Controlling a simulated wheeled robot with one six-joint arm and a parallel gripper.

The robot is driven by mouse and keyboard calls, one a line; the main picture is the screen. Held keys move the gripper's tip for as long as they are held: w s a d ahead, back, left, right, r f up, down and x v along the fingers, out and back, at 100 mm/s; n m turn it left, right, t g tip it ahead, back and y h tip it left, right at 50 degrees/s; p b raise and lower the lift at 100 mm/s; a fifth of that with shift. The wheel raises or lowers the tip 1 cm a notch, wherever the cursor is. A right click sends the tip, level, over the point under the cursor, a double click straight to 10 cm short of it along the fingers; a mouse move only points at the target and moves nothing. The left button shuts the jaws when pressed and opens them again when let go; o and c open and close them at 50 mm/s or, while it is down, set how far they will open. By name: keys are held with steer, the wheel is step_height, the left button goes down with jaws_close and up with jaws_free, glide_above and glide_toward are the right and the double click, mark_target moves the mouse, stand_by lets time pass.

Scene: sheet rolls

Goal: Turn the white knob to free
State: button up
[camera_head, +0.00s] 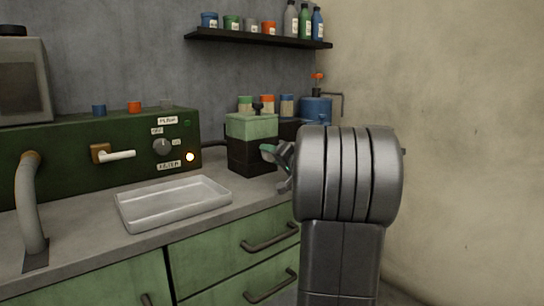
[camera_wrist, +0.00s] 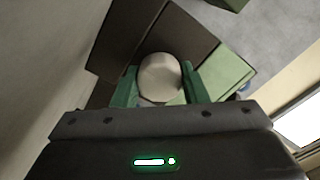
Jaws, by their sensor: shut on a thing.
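The white knob (camera_wrist: 160,78) is a round, off-white disc in the wrist view, in front of brown and dark panels. My gripper (camera_wrist: 162,88) has one green finger on each side of it and is shut on it. In the head view my gripper (camera_head: 277,160) is beside the right side of a dark box with a green top (camera_head: 252,126). There the knob is hidden behind my arm and gripper. I cannot read any marking near the knob, so its setting cannot be told.
A dark green panel (camera_head: 70,150) carries a white lever (camera_head: 117,155), a grey dial (camera_head: 162,147) and a lit lamp (camera_head: 190,157). A white tray (camera_head: 122,212) lies on the counter (camera_head: 75,240). A shelf (camera_head: 260,39) holds cans and bottles. A plain wall (camera_head: 450,120) stands at the right.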

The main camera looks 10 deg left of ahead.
steer(key=shift+f+n, duration=0.1)
steer(key=shift+n, duration=0.6)
steer(key=o, duration=1)
steer(key=shift+c, duration=0.2)
steer(key=shift+s+d, duration=0.3)
steer(key=shift+d, duration=0.1)
steer(key=p+v, duration=0.2)
steer(key=v, duration=1)
steer(key=shift+s+d, duration=0.25)
steer(key=shift+s, duration=0.1)
steer(key=shift+w, duration=0.1)
